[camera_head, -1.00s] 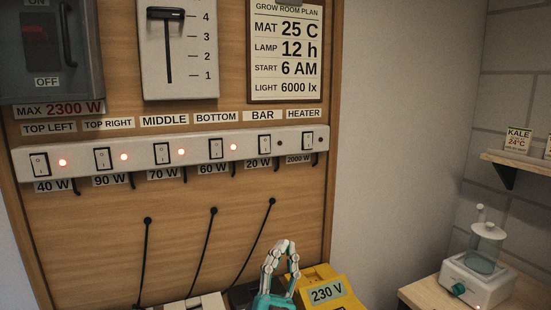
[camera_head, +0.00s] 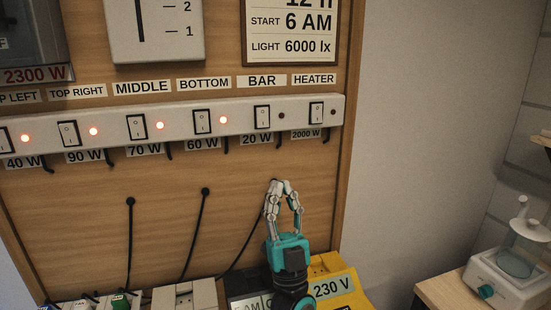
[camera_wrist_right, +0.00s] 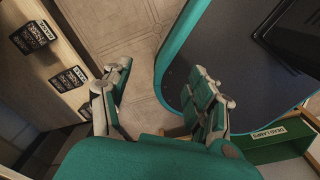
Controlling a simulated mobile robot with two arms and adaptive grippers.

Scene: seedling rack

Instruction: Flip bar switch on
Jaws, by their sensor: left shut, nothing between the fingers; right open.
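The bar switch (camera_head: 262,117) is a white rocker in a dark frame on the white switch strip (camera_head: 300,108), under the label BAR (camera_head: 262,81). The lamp (camera_head: 282,115) beside it is dark. My left gripper (camera_head: 282,184) points up below the bar and heater switches, in front of the wooden board, with its fingers shut and empty. It is apart from the switch in the picture. My right gripper (camera_wrist_right: 160,95) is open and empty in the right wrist view, above the floor.
The heater switch (camera_head: 316,112) sits just right of the bar switch, its lamp dark. The bottom switch (camera_head: 202,122) is on the left with a lit lamp. A yellow 230 V box (camera_head: 330,285) stands below. A green bin (camera_wrist_right: 265,145) shows in the right wrist view.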

